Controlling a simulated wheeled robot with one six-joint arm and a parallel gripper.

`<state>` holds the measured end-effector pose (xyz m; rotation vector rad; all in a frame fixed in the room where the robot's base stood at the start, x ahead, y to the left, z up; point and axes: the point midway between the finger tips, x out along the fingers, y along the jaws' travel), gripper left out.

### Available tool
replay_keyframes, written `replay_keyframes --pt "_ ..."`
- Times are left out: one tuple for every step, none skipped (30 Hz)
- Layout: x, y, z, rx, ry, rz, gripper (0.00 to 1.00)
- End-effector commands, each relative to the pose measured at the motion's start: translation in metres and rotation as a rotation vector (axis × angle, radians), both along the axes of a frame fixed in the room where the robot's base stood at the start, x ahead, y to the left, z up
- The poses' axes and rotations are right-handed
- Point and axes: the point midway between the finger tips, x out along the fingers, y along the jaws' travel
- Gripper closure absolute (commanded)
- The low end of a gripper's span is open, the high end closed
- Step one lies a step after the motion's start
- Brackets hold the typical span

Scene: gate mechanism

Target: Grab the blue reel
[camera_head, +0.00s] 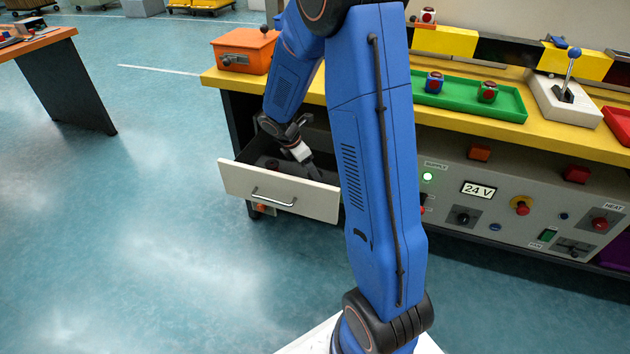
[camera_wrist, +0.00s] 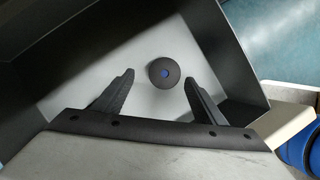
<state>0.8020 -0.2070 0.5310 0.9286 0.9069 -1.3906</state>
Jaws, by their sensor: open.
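A round dark disc with a blue centre (camera_wrist: 164,72), which looks like the end of the blue reel, is on the pale floor of the open drawer (camera_head: 282,192). In the wrist view my gripper (camera_wrist: 158,79) is open, with its two dark fingers apart and pointing toward the disc. The disc appears between the fingertips, nearer the right one; I see no contact and cannot tell the height gap.
The drawer's dark walls (camera_wrist: 225,50) stand close around my gripper. Above, the yellow bench (camera_head: 465,118) carries an orange box (camera_head: 245,50), a green tray (camera_head: 510,108) with two small coloured blocks, and a joystick (camera_head: 568,75). The floor left of the drawer is clear.

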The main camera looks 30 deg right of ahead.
Motion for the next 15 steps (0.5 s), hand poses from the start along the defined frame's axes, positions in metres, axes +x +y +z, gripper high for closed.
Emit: replay_keyframes --pt "-0.001 -0.001 -0.002 0.000 0.001 0.000 0.35" --pt "-0.001 -0.001 -0.003 0.000 0.002 -0.001 0.35" --pt "-0.002 -0.003 -0.006 0.000 0.002 -0.001 0.35" --pt "-0.003 -0.004 -0.009 0.001 0.002 -0.001 0.35" --pt "-0.004 -0.005 -0.011 0.001 0.002 -0.001 0.35" --pt "-0.005 -0.008 -0.016 0.000 0.003 -0.001 0.35" --pt "-0.006 -0.009 -0.019 0.000 0.002 -0.002 0.35" --pt "-0.007 -0.011 -0.023 0.001 0.002 -0.002 0.35" --pt "-0.008 -0.014 -0.028 0.001 0.003 -0.001 0.35" --pt "-0.009 -0.015 -0.032 0.000 0.004 -0.001 0.35" --pt "-0.008 -0.017 -0.036 0.000 0.004 -0.002 0.35" --pt "-0.008 -0.018 -0.040 0.001 0.002 -0.001 0.35" --pt "-0.008 -0.019 -0.043 0.001 0.002 -0.001 0.35" --pt "-0.008 -0.020 -0.045 0.000 0.001 0.001 0.35" --pt "-0.008 -0.021 -0.046 0.000 0.001 0.001 0.35"
